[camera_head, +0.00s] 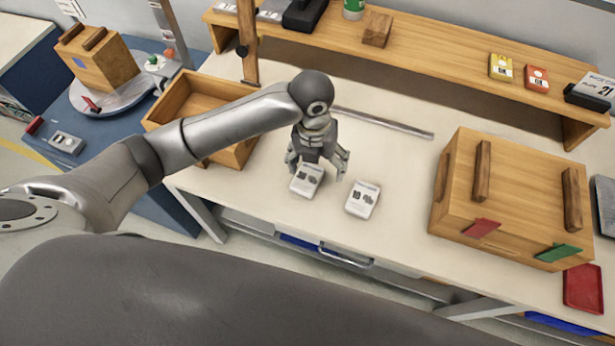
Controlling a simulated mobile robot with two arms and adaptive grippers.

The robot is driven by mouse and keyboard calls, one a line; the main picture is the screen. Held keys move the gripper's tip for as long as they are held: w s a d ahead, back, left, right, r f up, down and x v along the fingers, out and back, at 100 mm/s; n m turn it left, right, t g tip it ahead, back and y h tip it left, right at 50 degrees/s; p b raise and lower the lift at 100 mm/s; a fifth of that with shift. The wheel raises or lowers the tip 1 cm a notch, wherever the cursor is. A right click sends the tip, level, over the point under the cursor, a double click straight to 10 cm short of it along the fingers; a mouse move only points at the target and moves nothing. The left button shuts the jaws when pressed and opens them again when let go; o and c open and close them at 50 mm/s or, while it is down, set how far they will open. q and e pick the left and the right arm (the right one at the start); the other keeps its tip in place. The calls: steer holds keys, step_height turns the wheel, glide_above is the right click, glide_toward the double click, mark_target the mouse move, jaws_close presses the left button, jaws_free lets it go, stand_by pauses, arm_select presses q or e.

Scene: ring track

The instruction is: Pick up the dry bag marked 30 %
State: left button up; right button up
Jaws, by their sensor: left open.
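Two small white bags with dark print lie near the front edge of the white workbench. The left bag (306,181) is directly below my left gripper, and the right bag (362,200) lies a short way to its right. The print on both is too small to tell which one is marked 30 %. My left gripper (317,170) points down with its fingers open and spread over the back part of the left bag. I cannot tell whether the fingers touch it. My right gripper is not in view.
A large wooden box (506,207) with red and green tabs stands at the right. An open wooden tray (187,94) is behind my left arm. A metal strip (383,122) and a raised wooden shelf (440,60) lie behind the bags.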

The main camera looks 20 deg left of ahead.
arm_select(q)
steer(key=w+a+r+m, duration=0.1)
steer(key=a+m, duration=0.1)
steer(key=p, duration=0.1)
glide_above(307, 177)
steer(key=shift+y, duration=0.4)
steer(key=f, duration=0.5)
steer(key=shift+s+d+f, duration=0.1)
steer(key=shift+s+d, duration=0.1)
steer(key=shift+d, duration=0.2)
steer(key=f, duration=0.1)
steer(key=f+p, duration=0.1)
steer(key=f, duration=0.2)
steer(key=shift+w+a+p, duration=0.1)
steer(key=shift+a+p, duration=0.25)
steer(key=shift+f, duration=0.6)
steer(key=shift+c, duration=0.5)
steer(key=c, duration=1)
